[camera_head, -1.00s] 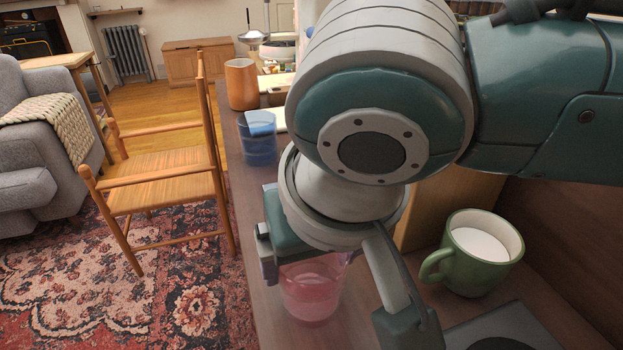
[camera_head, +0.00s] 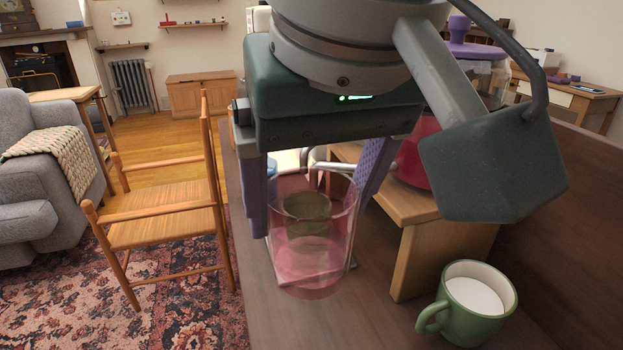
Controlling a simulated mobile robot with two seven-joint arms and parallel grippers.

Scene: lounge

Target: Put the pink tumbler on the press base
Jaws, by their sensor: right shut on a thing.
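The pink tumbler (camera_head: 312,262) is clear pink, upright, and between the two purple fingers of my right gripper (camera_head: 312,195). The right gripper is shut on it and holds it above the dark wooden counter. Through its wall I see a dark olive shape and a pale metal edge; I cannot tell whether these are inside or behind it. I cannot pick out the press base for sure; the gripper and tumbler hide much of the counter behind them. My left gripper is not in view.
A green mug (camera_head: 468,303) with white contents stands on the counter at the lower right. A wooden stand (camera_head: 425,245) is behind it, with a red vessel (camera_head: 413,163) and a purple-lidded jar (camera_head: 485,75) beyond. A wooden chair (camera_head: 160,207) stands left of the counter.

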